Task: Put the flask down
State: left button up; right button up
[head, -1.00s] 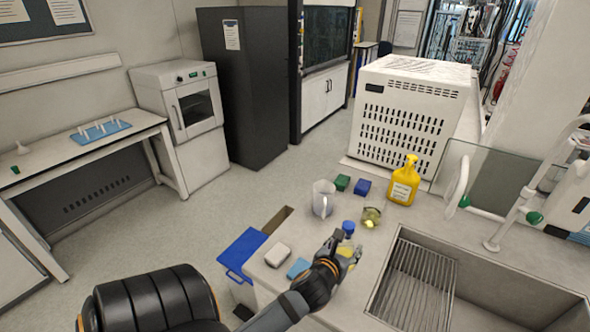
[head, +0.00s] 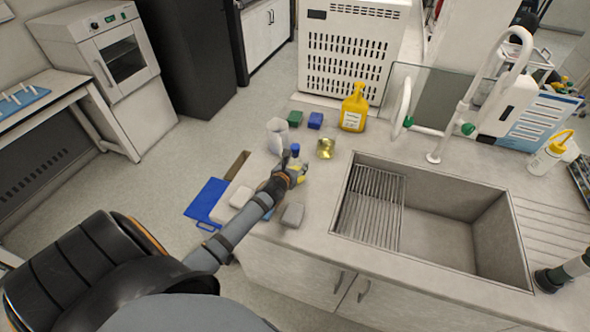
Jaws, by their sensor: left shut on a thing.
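My left gripper (head: 296,172) is at the counter's left part, beside the sink, shut on a small flask.
A clear jug (head: 277,136) and a glass vessel with yellow contents (head: 326,148) stand close behind the gripper. The sink (head: 440,225) lies to the right.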

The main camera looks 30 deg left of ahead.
pick_arm(q)
jog(key=shift+w+a+f, duration=0.15)
jog(key=shift+w+f, duration=0.05)
jog(key=shift+f, duration=0.05)
notch_tip(320, 180, down, 3)
jog(key=shift+f, duration=0.1)
pick_arm(e)
jog(key=shift+s+d, duration=0.45)
jog(key=shift+s, duration=0.05)
pick_arm(q)
jog(key=shift+f, duration=0.2)
jog(key=o, duration=1.3)
pick_arm(e)
jog(key=shift+f, duration=0.1)
